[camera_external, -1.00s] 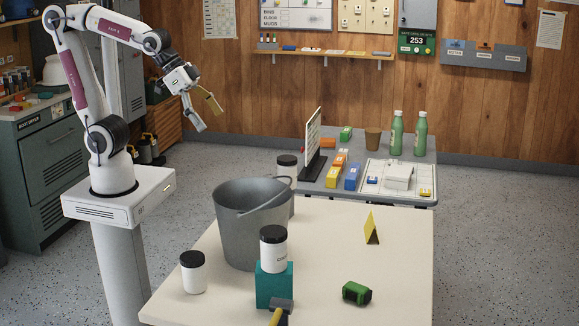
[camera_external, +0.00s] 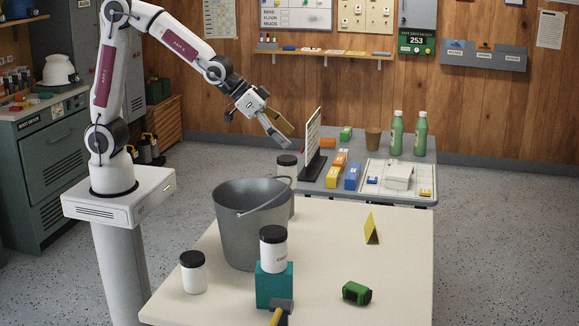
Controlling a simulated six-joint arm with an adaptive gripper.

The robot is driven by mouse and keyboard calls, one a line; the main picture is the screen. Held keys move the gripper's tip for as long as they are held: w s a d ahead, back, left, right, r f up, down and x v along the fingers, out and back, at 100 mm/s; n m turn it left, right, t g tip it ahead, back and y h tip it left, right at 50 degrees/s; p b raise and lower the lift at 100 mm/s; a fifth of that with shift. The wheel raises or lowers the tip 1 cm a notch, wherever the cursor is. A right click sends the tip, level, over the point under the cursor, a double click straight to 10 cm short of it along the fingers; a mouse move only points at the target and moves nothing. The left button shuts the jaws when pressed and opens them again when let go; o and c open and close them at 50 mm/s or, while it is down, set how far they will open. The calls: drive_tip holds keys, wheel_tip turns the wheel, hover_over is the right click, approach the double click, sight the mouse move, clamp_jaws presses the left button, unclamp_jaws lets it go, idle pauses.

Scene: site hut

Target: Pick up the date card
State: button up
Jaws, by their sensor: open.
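No thing here carries a readable date, so I cannot tell for sure which is the date card. A yellow folded card (camera_external: 371,228) stands like a tent on the right half of the cream table (camera_external: 405,285). A white panel (camera_external: 312,137) stands upright in a dark base on the grey table (camera_external: 408,200) behind. My gripper (camera_external: 285,136) is open and empty, one finger grey and the other tan. It is in the air above the jar behind the bucket, left of the white panel and well apart from the yellow card.
A grey bucket (camera_external: 233,235) with a raised handle stands on the cream table, beside a lidded jar (camera_external: 273,255) on a teal block (camera_external: 274,288). A green device (camera_external: 356,293) lies near the front. Small boxes, a white tray (camera_external: 425,175) and green bottles (camera_external: 396,135) crowd the grey table.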

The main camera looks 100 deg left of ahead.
drive_tip(key=w+a+f+n+t, duration=0.1)
drive_tip(key=w+a+f, duration=0.1)
drive_tip(key=w+f, duration=0.45)
drive_tip(key=w+a+f+t, duration=0.1)
drive_tip(key=w+a+f, duration=0.2)
drive_tip(key=w+f, duration=0.3)
drive_tip(key=n+t, duration=0.1)
approach(370, 220)
drive_tip(key=w, duration=0.2)
drive_tip(key=shift+w+d+f, duration=0.2)
drive_tip(key=shift+w+f, duration=0.2)
drive_tip(key=shift+f, duration=0.3)
drive_tip(key=shift+x, duration=1.3)
drive_tip(key=shift+w+f, duration=0.1)
drive_tip(key=shift+w, duration=0.05)
drive_tip(key=shift+a+x, duration=0.2)
drive_tip(key=shift+x, duration=2.2)
